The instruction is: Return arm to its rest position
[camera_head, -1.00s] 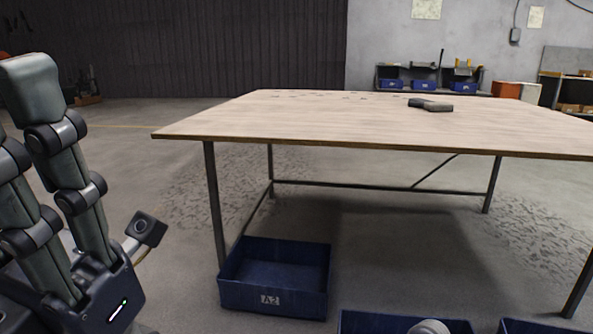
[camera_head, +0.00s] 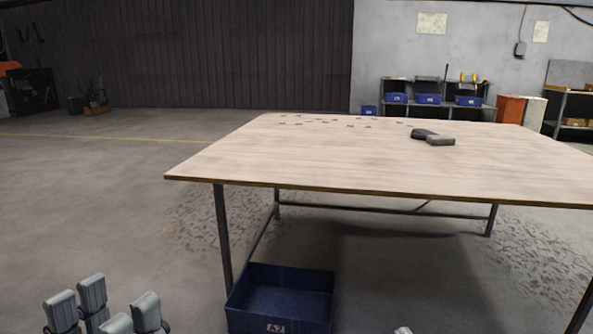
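My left gripper (camera_head: 104,308) is at the bottom left corner, with only its grey fingertips in view. The tips stand apart with nothing between them, over bare floor to the left of the blue bin and below table height. A small grey tip at the bottom edge (camera_head: 403,330), right of the bin, seems to be part of my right gripper. The rest of it is out of frame, so its state cannot be told.
A wooden table (camera_head: 350,165) fills the middle and right. A blue bin marked A2 (camera_head: 280,276) stands on the floor by the table's near left leg. The floor at left is clear.

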